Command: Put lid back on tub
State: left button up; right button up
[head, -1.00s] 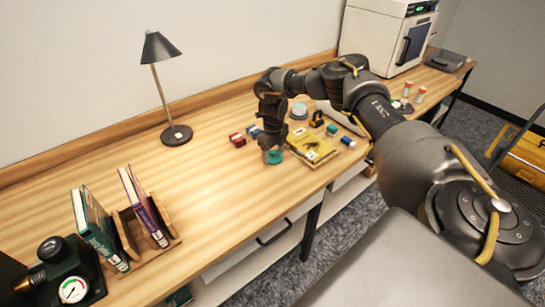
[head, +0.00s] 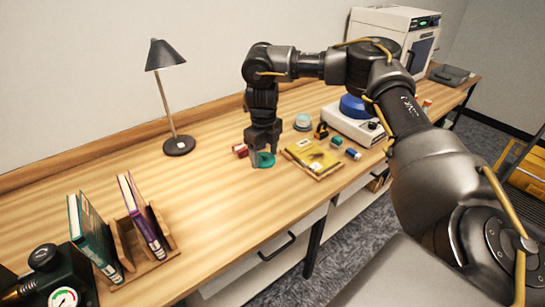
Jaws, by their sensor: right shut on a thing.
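My right gripper (head: 263,153) points straight down over the middle of the table. It is shut on a small teal round thing (head: 266,160), which looks like the lid, though the fingers hide part of it. I cannot tell whether it touches the table. A low, pale blue-grey round container (head: 303,123), possibly the tub, stands behind and to the right of the gripper, apart from it. My left gripper is out of view.
A yellow book or box (head: 313,156) lies right of the gripper, with small bottles (head: 353,153) beside it. A red block (head: 240,150) is close on the left. A white device with a blue top (head: 352,106) stands behind right. A lamp (head: 179,145) and book rack (head: 160,255) stand left.

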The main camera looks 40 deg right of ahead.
jog(key=s+a+f+n, duration=0.1)
jog(key=s+a+n, duration=0.7)
jog(key=n, duration=0.9)
jog(key=s+a+n, duration=0.7)
jog(key=s+n, duration=0.1)
jog(key=n, duration=0.9)
jog(key=shift+s+a+f, duration=0.35)
jog(key=shift+f, duration=0.05)
